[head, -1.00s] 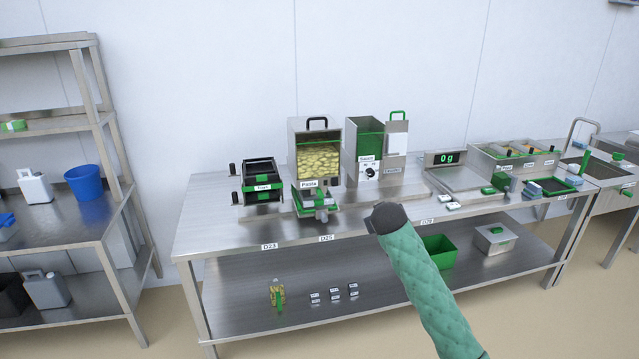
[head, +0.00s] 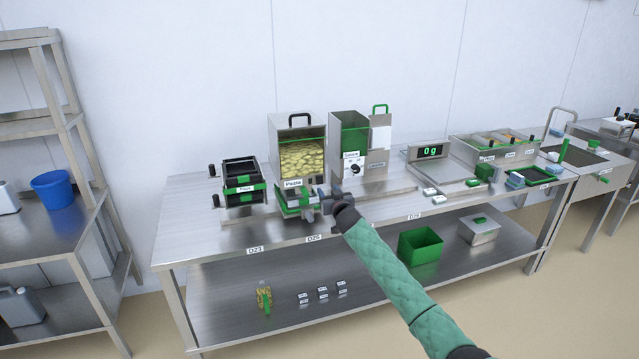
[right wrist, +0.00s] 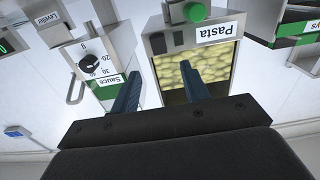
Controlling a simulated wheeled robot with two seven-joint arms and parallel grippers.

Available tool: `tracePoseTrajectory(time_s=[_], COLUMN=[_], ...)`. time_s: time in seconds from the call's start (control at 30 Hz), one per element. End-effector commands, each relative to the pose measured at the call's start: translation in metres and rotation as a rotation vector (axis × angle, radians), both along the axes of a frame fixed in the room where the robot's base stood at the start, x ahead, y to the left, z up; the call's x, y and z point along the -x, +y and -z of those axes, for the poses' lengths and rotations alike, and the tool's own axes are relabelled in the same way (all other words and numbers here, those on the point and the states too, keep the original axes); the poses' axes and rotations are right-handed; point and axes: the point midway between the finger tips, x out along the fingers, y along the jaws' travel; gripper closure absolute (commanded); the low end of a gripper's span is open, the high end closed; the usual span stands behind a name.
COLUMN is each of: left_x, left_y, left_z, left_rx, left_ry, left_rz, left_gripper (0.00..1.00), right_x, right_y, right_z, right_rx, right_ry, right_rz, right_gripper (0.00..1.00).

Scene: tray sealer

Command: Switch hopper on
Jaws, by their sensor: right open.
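The steel pasta hopper (head: 297,124) stands on the bench with a black handle on top, a "Pasta" label and yellow pasta in its window. Its front also shows in the right wrist view, upside down, with the Pasta label (right wrist: 217,30), a green round knob (right wrist: 195,12) and small dark squares beside the label. My right gripper (head: 325,192) is open and empty, just in front of the lower right of this hopper. In the right wrist view its fingers (right wrist: 160,72) point toward the hopper front; I see no contact. My left gripper is out of view.
The sauce hopper (head: 349,126) with a black dial (right wrist: 89,63) stands close on the right. A tray stack (head: 243,182) is on the left. A scale (head: 430,152) reads 0 g further right. A green bin (head: 420,246) is on the lower shelf.

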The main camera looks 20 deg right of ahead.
Motion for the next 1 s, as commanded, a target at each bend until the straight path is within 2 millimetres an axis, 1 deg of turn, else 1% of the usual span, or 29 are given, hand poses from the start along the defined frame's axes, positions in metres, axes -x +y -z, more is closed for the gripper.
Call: tracePoseTrajectory(time_s=[0.1, 0.2, 0.27, 0.33, 0.37, 0.5, 0.63, 0.83, 1.0], left_x=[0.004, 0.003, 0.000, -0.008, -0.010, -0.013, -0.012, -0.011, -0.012], left_y=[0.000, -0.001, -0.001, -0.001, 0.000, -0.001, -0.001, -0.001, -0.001], left_z=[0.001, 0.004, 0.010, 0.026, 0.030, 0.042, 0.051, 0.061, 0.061], left_rx=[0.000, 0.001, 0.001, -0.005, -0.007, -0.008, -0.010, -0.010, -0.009], left_ry=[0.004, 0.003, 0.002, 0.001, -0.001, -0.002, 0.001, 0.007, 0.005], left_rz=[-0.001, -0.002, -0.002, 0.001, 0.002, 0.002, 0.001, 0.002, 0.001], left_gripper=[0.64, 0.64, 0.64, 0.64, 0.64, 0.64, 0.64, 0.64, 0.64], right_x=[-0.004, -0.013, -0.021, -0.031, -0.035, -0.054, -0.067, -0.077, -0.078], right_y=[0.000, 0.000, 0.000, 0.001, 0.001, 0.002, 0.002, 0.002, 0.002], right_z=[0.000, -0.001, -0.002, -0.002, -0.001, -0.002, 0.000, 0.000, 0.001], right_rx=[-0.018, -0.017, -0.016, -0.017, -0.018, -0.016, -0.016, -0.016, -0.015], right_ry=[0.003, 0.004, 0.004, 0.004, 0.005, 0.005, 0.005, 0.005, 0.005], right_rz=[0.002, 0.003, 0.004, 0.003, 0.004, 0.004, 0.004, 0.003, 0.003], right_gripper=[0.55, 0.55, 0.55, 0.55, 0.55, 0.55, 0.55, 0.55, 0.55])
